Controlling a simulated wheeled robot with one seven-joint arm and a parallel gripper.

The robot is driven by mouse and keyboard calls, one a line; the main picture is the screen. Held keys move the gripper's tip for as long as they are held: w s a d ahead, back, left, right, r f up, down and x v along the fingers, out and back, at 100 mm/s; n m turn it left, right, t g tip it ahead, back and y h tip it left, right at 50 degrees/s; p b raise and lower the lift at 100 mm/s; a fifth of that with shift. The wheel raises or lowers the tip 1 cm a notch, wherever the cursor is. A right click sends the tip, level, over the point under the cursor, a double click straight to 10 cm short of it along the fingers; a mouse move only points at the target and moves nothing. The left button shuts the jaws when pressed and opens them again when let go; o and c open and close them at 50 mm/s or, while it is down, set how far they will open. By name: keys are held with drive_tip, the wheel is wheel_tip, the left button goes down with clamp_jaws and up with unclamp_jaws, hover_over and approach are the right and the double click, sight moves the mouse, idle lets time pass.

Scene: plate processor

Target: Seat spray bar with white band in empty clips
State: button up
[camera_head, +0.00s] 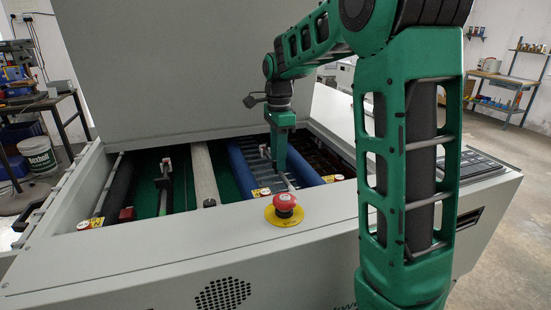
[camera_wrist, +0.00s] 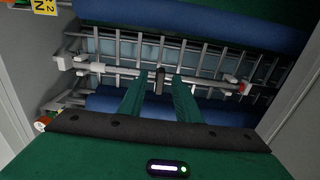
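In the wrist view a thin grey spray bar (camera_wrist: 205,78) runs across the tank between blue rollers. It has a dark grip (camera_wrist: 160,80) at its middle, a pale fitting (camera_wrist: 64,62) at its left end and a white and red fitting (camera_wrist: 244,88) at its right end. A small white piece (camera_wrist: 97,67) sits near the left end; I cannot tell if it is the white band. My gripper (camera_wrist: 157,84) is open, its green fingers apart on either side of the dark grip. In the head view my gripper (camera_head: 280,168) reaches down into the machine. Empty clips are not clearly visible.
Blue rollers (camera_wrist: 195,15) lie beside the bar, with a slatted rack below it. Another bar with a black holder (camera_head: 164,182) stands in the left green bay, beside a beige roller (camera_head: 203,172). A red emergency button (camera_head: 285,202) sits on the front rim. The raised lid (camera_head: 150,70) stands behind.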

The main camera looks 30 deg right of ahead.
drive_tip(key=shift+r, duration=0.1)
wheel_tip(320, 180, up, 10)
drive_tip(key=shift+r, duration=0.25)
idle(0.7)
